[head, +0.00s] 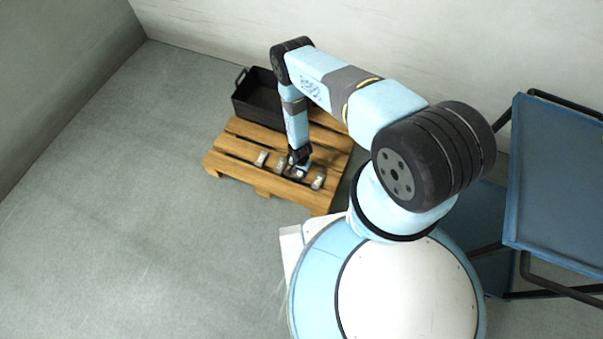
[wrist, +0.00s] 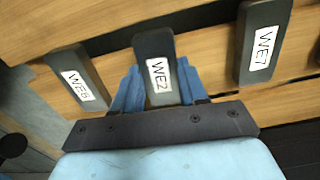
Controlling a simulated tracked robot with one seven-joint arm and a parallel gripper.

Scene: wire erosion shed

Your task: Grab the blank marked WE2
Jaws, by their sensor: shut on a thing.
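The blank marked WE2 (wrist: 154,45) is a dark grey bar with a white label, in the middle of the wrist view. My gripper (wrist: 155,84) has its two blue fingers on either side of this blank and is shut on it. In the head view my gripper (head: 299,168) is low over the front part of the wooden pallet (head: 240,141). The held blank is mostly hidden there. I cannot tell whether it still touches the slats.
A blank marked WE7 (wrist: 262,40) lies to the right and one that seems to read WE6 (wrist: 77,78) to the left. Another blank (head: 261,158) lies farther left on the pallet. A black crate (head: 258,100) stands at the back. A blue folding chair (head: 556,180) stands at right.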

